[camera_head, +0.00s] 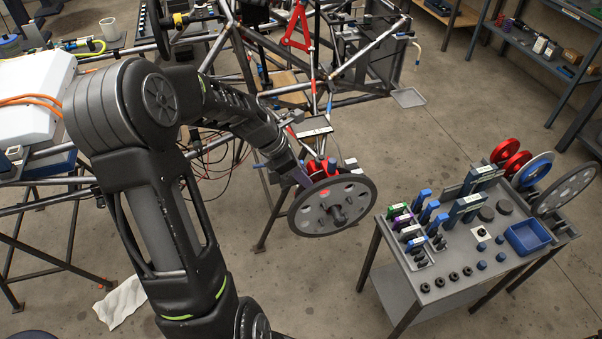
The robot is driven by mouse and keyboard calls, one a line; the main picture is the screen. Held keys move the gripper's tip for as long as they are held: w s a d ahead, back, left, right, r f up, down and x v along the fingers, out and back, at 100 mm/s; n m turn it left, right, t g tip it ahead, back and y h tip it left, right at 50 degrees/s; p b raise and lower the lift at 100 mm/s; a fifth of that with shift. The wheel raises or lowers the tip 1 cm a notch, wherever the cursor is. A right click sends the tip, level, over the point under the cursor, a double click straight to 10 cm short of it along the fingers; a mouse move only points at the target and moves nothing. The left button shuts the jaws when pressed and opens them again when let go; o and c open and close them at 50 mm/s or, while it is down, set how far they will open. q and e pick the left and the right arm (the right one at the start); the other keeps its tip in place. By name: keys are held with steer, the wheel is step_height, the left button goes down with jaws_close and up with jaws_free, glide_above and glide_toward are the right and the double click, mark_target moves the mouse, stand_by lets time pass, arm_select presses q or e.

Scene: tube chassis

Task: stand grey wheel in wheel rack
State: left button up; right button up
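A grey wheel (351,221) with round holes and a dark hub is in the middle of the view, in front of the chassis and left of the parts table. My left gripper (308,178) is at its upper left edge, from behind. Its fingers are mostly hidden by the wheel and red parts, so I cannot tell whether they are shut on it. The wheel rack (557,226) is at the right end of the table. Red wheels, a blue wheel and a second grey wheel (566,190) stand upright there. My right gripper is not in view.
The grey parts table (451,293) holds small blocks, black cylinders and a blue tray (527,237). The tube chassis (243,72) is behind my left arm. Shelves (545,48) stand at the far right. Open floor lies between the central wheel and the table.

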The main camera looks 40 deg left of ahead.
mark_target(313, 188)
arm_select(q)
steer(key=b+x, duration=0.4)
steer(key=x, duration=0.3)
steer(key=shift+s, duration=0.1)
steer(key=shift+b+x, duration=0.35)
steer(key=shift+x, duration=0.7)
steer(key=shift+c, duration=0.3)
jaws_close()
steer(key=shift+r, duration=0.1)
